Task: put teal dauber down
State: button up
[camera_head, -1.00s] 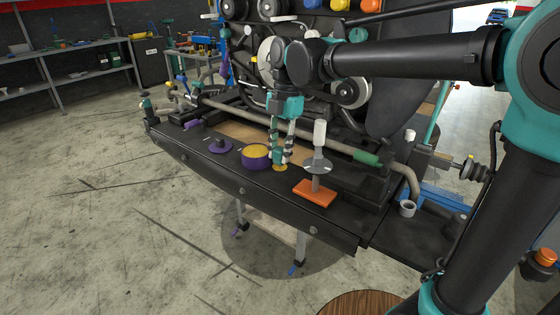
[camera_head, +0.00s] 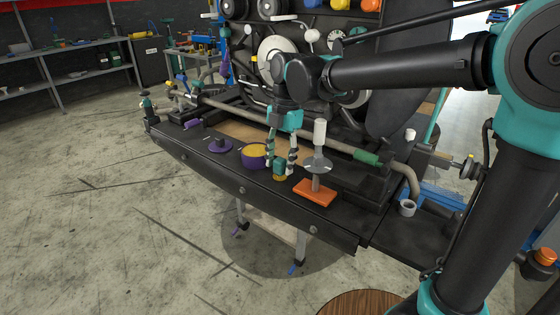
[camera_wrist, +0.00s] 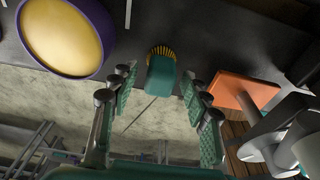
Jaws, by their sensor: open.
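The teal dauber (camera_head: 280,165) stands on the black ledge (camera_head: 215,165), its yellow bristles apparently facing down. In the wrist view the dauber (camera_wrist: 161,76) shows as a teal block with bristles at its far end. My gripper (camera_head: 281,160) is open, with one finger on each side of the dauber. In the wrist view my gripper (camera_wrist: 158,84) has a clear gap between each finger and the dauber. Whether the bristles press flat on the ledge is too small to tell.
A purple pot (camera_head: 250,163) with yellow contents stands just left of the dauber; its rim (camera_wrist: 106,30) shows in the wrist view. An orange-based stand (camera_head: 312,195) with a disc and white top is close on the right. A purple disc (camera_head: 221,146) lies farther left.

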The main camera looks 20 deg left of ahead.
notch_tip(320, 180, up, 12)
jog(key=w, duration=0.1)
jog(key=shift+w+d, duration=0.35)
dwell(0.4)
